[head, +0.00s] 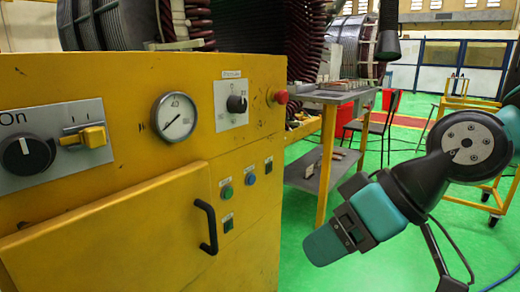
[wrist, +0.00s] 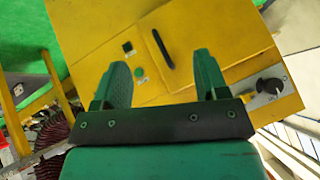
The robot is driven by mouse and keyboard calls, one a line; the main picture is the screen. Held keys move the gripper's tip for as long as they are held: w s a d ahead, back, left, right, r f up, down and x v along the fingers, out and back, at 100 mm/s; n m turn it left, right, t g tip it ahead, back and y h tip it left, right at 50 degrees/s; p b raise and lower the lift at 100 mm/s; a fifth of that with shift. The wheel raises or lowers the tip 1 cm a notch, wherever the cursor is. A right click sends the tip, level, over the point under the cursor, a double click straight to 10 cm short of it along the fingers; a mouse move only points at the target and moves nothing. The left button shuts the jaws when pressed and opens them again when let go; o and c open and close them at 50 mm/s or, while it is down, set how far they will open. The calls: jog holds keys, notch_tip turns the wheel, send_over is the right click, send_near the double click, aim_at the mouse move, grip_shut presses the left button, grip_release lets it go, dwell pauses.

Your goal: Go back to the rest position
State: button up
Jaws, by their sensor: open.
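My gripper (wrist: 160,62) shows in the wrist view with its two green fingers wide apart and nothing between them. Behind the fingers in that view is the yellow control cabinet (wrist: 100,30), tilted in the picture, with its black door handle (wrist: 163,48) beyond the gap. The fingers look apart from it. In the head view my arm comes in from the right, its teal and black end low in front of the green floor, right of the cabinet (head: 120,190). The fingers cannot be made out clearly there.
The cabinet's front carries a black rotary knob (head: 27,154), a yellow switch (head: 84,137), a gauge (head: 174,115) and a red button (head: 281,97). A grey-topped table (head: 335,96) stands behind my arm. A yellow trolley (head: 470,203) is at right. Green floor (head: 300,235) is open between.

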jog(key=s+d+f+m+g+h+p, duration=0.1)
jog(key=s+d+g+h+p, duration=0.15)
jog(key=s+d+h, duration=0.4)
notch_tip(320, 180, up, 26)
jog(key=s+a+y+p, duration=0.1)
jog(key=y+p, duration=0.2)
jog(key=p, duration=2.3)
jog(key=shift+s+a, duration=0.25)
jog(key=shift+s, duration=0.1)
